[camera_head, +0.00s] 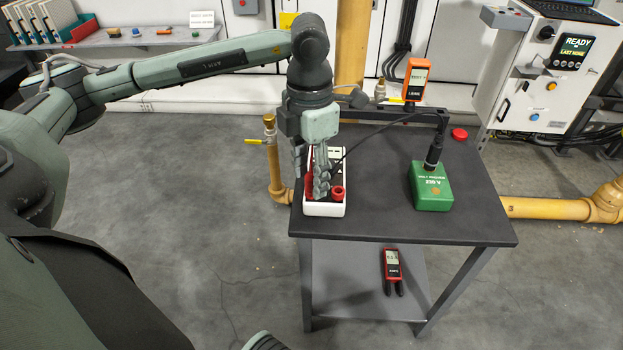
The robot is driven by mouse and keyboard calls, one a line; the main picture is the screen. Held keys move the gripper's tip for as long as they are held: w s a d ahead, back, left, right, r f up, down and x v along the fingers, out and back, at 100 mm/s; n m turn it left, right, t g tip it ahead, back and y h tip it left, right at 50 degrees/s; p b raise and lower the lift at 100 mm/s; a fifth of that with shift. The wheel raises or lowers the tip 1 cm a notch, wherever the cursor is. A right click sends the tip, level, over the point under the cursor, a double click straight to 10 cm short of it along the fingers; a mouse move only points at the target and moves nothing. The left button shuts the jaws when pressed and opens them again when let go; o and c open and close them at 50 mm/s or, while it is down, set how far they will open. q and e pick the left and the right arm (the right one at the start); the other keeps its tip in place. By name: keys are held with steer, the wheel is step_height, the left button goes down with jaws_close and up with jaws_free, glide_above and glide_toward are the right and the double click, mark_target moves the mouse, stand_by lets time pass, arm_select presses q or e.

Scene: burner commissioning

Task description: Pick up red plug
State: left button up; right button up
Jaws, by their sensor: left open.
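My left gripper (309,186) points down over a white-edged box with a dark top (324,210) at the left end of the dark table. Its fingers are apart. A red plug-like piece (338,193) stands on the box just right of the fingers. Another red part shows between and behind the fingers, mostly hidden, and I cannot tell whether they touch it. A separate round red piece (459,134) lies at the table's back right. My right gripper is not in view.
The dark table (385,220) also bears a green box (431,187) with a black fitting and an orange meter (415,80) at the back. A black cable crosses behind the gripper. A red meter (392,268) lies on the lower shelf. Yellow pipe (545,208) runs behind.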

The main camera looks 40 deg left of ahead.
arm_select(q)
steer(key=shift+f, duration=0.55)
jaws_close()
steer(key=shift+w+r, duration=0.1)
steer(key=shift+r, duration=0.05)
